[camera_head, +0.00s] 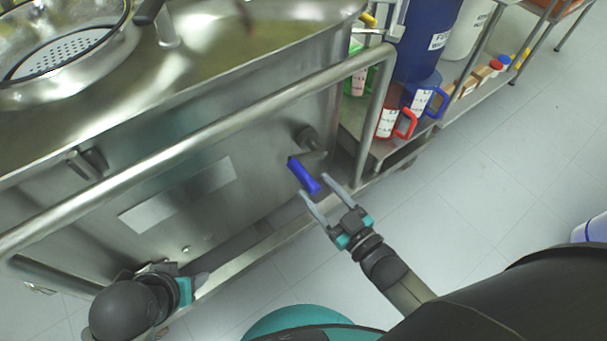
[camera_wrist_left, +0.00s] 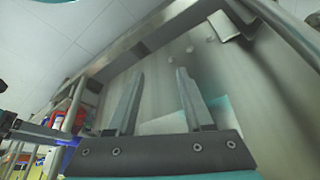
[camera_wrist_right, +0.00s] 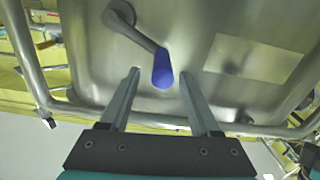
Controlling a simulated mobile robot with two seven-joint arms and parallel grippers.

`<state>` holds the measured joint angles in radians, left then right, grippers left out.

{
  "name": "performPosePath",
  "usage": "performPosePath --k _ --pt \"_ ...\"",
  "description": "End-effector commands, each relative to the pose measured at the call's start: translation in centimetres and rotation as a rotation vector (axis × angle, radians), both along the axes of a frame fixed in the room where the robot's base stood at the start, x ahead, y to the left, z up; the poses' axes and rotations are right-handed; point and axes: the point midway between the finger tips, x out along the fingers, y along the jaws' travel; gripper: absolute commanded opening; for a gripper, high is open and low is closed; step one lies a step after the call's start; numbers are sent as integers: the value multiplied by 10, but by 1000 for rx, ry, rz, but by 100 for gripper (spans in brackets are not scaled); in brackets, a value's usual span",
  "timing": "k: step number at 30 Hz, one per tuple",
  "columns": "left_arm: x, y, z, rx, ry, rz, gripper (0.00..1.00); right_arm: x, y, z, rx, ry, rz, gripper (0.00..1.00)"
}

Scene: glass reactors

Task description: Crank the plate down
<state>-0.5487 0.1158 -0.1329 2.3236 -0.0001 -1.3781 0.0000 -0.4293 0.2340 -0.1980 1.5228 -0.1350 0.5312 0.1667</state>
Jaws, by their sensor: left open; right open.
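The crank's blue handle (camera_head: 303,176) sticks out from the steel reactor's front, on a metal crank arm (camera_head: 312,155) that joins a round hub (camera_head: 307,138). My right gripper (camera_head: 318,188) is open, its fingertips close to the handle's lower end. In the right wrist view the blue handle (camera_wrist_right: 162,70) lies between the two open fingers, near their tips; whether they touch it I cannot tell. A perforated plate (camera_head: 65,55) shows inside the round glass opening at the top left. My left gripper (camera_wrist_left: 155,95) is open and empty, facing the steel wall; in the head view it is low at the left.
A steel rail (camera_head: 200,122) runs across the reactor's front, above the crank. A shelf (camera_head: 375,146) with a red jug (camera_head: 389,122), a blue jug (camera_head: 424,97) and a blue drum (camera_head: 424,38) stands to the right.

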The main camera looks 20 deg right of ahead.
Motion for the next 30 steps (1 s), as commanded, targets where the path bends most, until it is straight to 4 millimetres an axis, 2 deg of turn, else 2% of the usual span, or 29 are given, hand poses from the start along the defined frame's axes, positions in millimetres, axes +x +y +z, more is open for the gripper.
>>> performPosePath --k 1,6,9,15,23,24,30 --pt "0 0 4 -1 -10 0 52 9 4 -1 2 -5 0 63" --pt "-2 1 22 -4 -34 1 52 31 12 -1 0 -3 1 63" --pt "4 -6 20 -21 -79 -12 52 42 15 -1 0 -2 0 63" --pt "10 -12 22 -39 -129 -21 52 52 19 0 0 0 0 63" --pt "11 -12 23 -42 -134 -23 52 52 19 0 0 1 0 63" --pt "11 -12 23 -42 -134 -23 52 53 19 0 0 1 0 62" --pt "11 -12 23 -42 -134 -23 52 52 19 0 0 1 0 40"
